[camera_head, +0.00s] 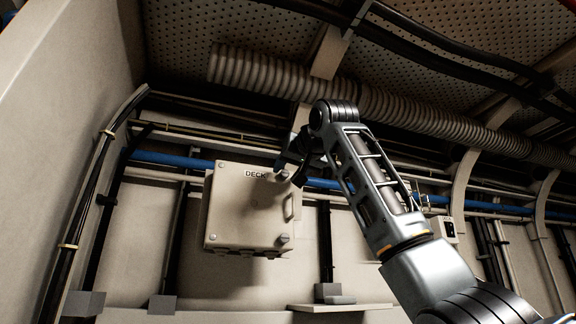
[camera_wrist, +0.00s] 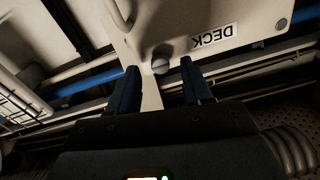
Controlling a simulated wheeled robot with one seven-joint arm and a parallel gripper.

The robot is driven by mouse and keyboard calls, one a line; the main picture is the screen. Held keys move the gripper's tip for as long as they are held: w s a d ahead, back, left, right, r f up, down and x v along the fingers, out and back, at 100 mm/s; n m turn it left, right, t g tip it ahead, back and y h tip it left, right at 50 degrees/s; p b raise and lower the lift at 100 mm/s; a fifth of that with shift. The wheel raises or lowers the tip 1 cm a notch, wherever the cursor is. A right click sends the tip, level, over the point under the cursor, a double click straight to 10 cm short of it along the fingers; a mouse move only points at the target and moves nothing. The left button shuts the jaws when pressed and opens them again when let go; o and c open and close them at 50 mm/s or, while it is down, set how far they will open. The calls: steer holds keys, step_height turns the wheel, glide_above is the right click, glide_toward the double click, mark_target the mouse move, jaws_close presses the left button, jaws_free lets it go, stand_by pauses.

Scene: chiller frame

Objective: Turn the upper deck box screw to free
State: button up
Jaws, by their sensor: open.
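The beige deck box (camera_head: 235,205) hangs on the wall, with a "DECK" label at its top. The upper deck box screw (camera_head: 283,175) is a grey round knob at the box's upper right corner. In the wrist view the same screw (camera_wrist: 160,66) shows upside down, between and just beyond the two dark blue fingers. My gripper (camera_head: 291,170) is open at that corner, and its fingers (camera_wrist: 160,62) stand apart with nothing held. I cannot tell whether either finger touches the screw. A lower screw (camera_head: 282,239) sits at the lower right corner.
A handle (camera_head: 289,207) stands out on the box's right side, between the two screws. A blue pipe (camera_head: 175,159) runs along the wall behind the box. A ribbed duct (camera_head: 430,115) passes overhead. A small shelf (camera_head: 340,307) juts out below right.

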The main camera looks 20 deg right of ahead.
steer(key=shift+w, duration=0.8)
steer(key=shift+c, duration=0.4)
jaws_close()
